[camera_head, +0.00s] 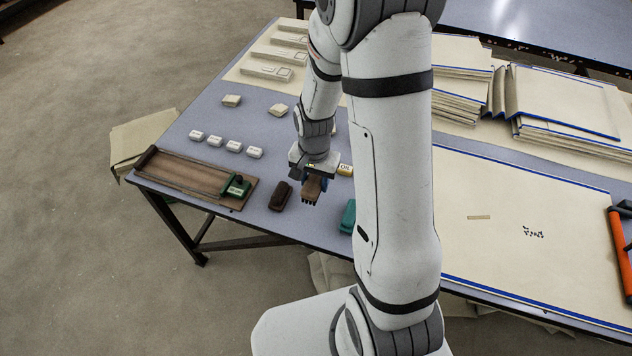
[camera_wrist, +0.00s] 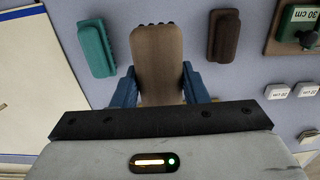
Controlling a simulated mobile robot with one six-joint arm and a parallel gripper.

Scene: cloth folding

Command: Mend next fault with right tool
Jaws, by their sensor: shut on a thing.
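My gripper (camera_head: 313,184) has its blue fingers shut on a brown wooden tool (camera_wrist: 158,62) with dark bristles or teeth at its far end. The tool also shows in the head view (camera_head: 311,193), over the table's near left part; I cannot tell whether it touches the table. A teal tool (camera_head: 348,217) lies to its right and a dark brown block-shaped tool (camera_head: 281,195) to its left. The cream cloth (camera_head: 560,264) with blue edge lines lies flat on the right. It carries a small tan strip (camera_head: 479,217) and a cluster of black specks (camera_head: 533,232).
A wooden board (camera_head: 183,176) with a green "30 cm" piece (camera_head: 237,186) lies at the left. Several white labelled blocks (camera_head: 234,146) stand behind it. Folded cloth stacks (camera_head: 562,98) fill the back right. An orange-handled tool (camera_head: 621,250) lies at the right edge.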

